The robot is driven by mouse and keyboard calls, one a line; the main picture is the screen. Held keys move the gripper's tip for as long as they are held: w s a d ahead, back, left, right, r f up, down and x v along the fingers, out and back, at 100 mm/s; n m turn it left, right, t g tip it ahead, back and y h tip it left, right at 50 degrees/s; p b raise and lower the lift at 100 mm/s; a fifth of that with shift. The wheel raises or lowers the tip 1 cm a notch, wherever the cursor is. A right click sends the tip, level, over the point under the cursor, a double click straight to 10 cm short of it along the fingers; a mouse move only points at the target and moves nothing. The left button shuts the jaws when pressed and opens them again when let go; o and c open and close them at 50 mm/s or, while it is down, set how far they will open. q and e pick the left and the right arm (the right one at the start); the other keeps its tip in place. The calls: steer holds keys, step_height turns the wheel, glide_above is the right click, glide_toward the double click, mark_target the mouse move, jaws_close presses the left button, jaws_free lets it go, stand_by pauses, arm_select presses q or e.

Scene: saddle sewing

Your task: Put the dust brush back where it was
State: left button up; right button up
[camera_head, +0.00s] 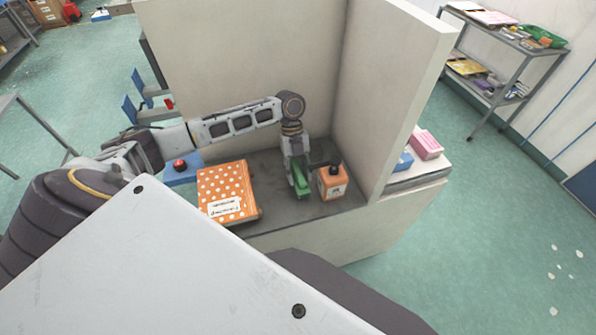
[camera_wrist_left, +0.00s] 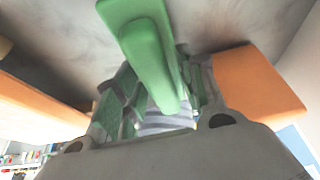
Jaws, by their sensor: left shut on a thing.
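The green dust brush (camera_head: 300,181) is in my left gripper (camera_head: 299,176), just over the grey tabletop between two panels. The left wrist view shows the brush's green body (camera_wrist_left: 150,52) between the fingers of the left gripper (camera_wrist_left: 155,95), which are shut on it. In the head view the brush is between the orange dotted box and the orange bottle-like box. I cannot tell whether the brush touches the tabletop. My right gripper does not show in either view.
An orange box with a dark cap (camera_head: 332,182) stands close to the right of the brush. Tall beige panels (camera_head: 240,70) close off the back and right.

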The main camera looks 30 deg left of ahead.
arm_select(q)
steer(key=shift+f, duration=0.1)
steer(key=o, duration=1)
steer(key=shift+o, duration=0.2)
steer(key=b+v, duration=0.1)
steer(key=v, duration=1.1)
steer(key=shift+b, duration=0.3)
steer(key=shift+s, duration=0.1)
